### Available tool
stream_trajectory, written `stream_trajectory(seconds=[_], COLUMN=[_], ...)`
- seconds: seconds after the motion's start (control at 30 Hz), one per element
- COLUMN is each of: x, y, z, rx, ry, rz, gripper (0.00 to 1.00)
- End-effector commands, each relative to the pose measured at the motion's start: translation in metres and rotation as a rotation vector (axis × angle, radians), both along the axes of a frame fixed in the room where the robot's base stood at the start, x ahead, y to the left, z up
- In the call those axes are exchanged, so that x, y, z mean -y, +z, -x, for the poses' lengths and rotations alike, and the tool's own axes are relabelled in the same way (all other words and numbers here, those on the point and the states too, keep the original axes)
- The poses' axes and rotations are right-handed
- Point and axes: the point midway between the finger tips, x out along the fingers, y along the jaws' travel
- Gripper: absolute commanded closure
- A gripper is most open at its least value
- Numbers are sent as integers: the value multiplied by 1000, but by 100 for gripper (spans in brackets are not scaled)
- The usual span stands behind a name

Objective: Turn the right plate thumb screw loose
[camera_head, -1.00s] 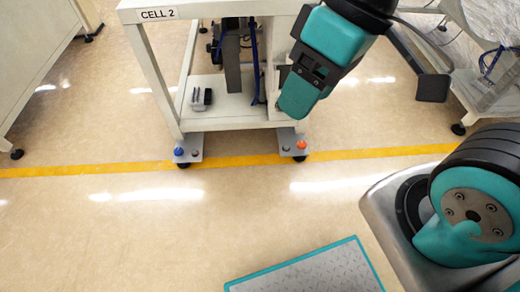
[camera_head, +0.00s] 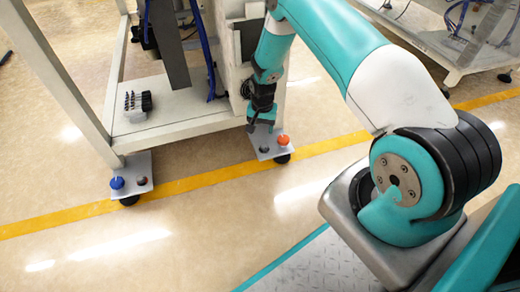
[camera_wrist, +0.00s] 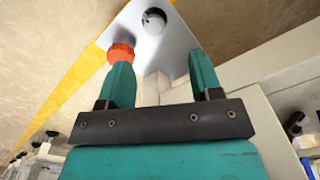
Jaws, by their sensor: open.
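The right plate (camera_head: 274,155) is a grey foot plate at the cell frame's right leg. An orange knob (camera_head: 283,140), seemingly its thumb screw, sits on it beside a small dark round part (camera_head: 264,149). My gripper (camera_head: 262,126) is just above this plate, pointing down. In the wrist view my gripper (camera_wrist: 160,60) is open and empty between its teal fingers. The orange knob (camera_wrist: 121,53) shows just beyond the left fingertip, not between the fingers; I cannot tell whether they touch. The plate (camera_wrist: 175,45) also shows there, with a dark-and-white round part (camera_wrist: 154,20).
The left plate (camera_head: 131,175) carries a blue knob (camera_head: 117,183) and a dark part. The frame's lower shelf (camera_head: 180,110) holds a small block of parts (camera_head: 137,104). A white leg stands close to the right plate. The floor (camera_head: 180,235) in front is clear.

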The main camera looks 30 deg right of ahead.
Motion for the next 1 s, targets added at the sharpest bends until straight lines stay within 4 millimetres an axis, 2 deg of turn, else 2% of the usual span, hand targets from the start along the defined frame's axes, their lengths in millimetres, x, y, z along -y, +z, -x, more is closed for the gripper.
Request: stream_trajectory(seconds=[0.03,0.33,0.63,0.73,0.97,1.0], x=[6,18,17,17,15,16], y=[-17,-49,-97,-103,-103,-102], z=[3,8,8,7,7,7], rx=[-5,-9,-10,-8,-8,-9], ry=[-19,-51,-49,-48,-45,-45], rz=[5,12,12,12,12,11], gripper=[41,41,41,41,41,46])
